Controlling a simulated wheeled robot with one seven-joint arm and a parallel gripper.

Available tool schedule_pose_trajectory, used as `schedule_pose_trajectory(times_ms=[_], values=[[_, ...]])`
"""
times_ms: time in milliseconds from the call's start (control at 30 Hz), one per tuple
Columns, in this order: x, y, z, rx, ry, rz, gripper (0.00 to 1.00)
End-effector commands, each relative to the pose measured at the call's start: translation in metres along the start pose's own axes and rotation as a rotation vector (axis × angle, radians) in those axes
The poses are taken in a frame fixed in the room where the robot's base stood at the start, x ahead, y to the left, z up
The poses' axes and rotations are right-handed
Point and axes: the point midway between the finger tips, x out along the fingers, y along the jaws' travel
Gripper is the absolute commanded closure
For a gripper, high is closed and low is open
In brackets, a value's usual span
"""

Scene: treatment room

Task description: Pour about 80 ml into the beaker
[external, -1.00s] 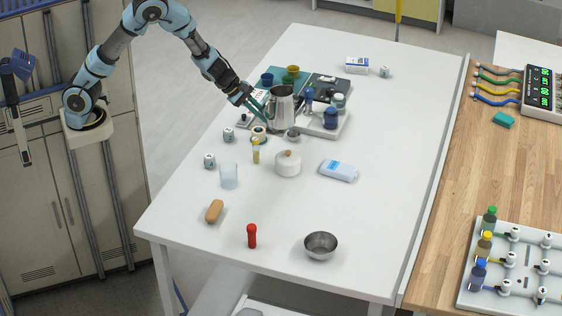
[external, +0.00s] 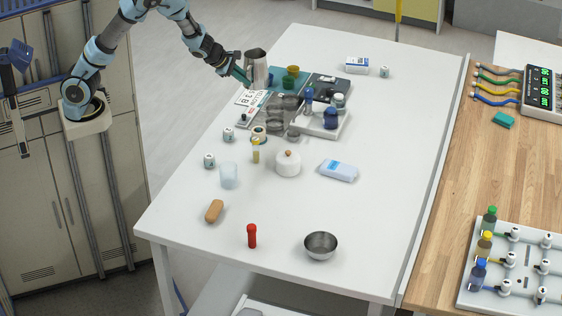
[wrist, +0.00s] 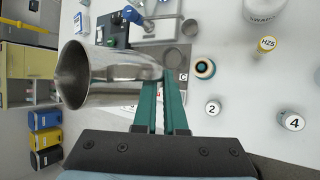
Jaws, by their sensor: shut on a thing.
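The steel jug (external: 257,66) is held up over the far left part of the white table and looks about upright in the external view. My gripper (external: 244,76) is shut on it at its side, with teal fingers. In the wrist view the jug (wrist: 115,76) lies across the left, its spouted mouth toward the left edge. The fingers (wrist: 162,88) meet the jug's near side; their exact hold on the handle is hidden. The clear, bluish beaker (external: 229,176) stands upright on the left of the table, well apart from the jug. Any liquid inside the jug is hidden.
Several small items crowd the table: grey round vessels (external: 283,112), a white lidded pot (external: 288,163), a yellow-labelled vial (external: 256,152), numbered white jars (external: 209,161), a brown roll (external: 214,211), a red bottle (external: 252,236) and a steel bowl (external: 320,246). The right front is clear.

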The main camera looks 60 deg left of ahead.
Motion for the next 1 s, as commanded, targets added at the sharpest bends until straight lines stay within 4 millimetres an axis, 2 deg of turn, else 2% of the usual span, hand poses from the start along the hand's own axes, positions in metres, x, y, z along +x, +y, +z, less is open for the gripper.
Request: schedule_pose_trajectory(times_ms=[33,467,767,1000], values=[[-0.002,0.003,-0.001,-0.006,0.002,0.005,1.00],[0.015,-0.019,0.022,0.024,-0.018,-0.011,1.00],[0.038,-0.056,0.060,0.069,-0.050,-0.034,1.00],[0.060,-0.105,0.109,0.121,-0.085,-0.060,1.00]])
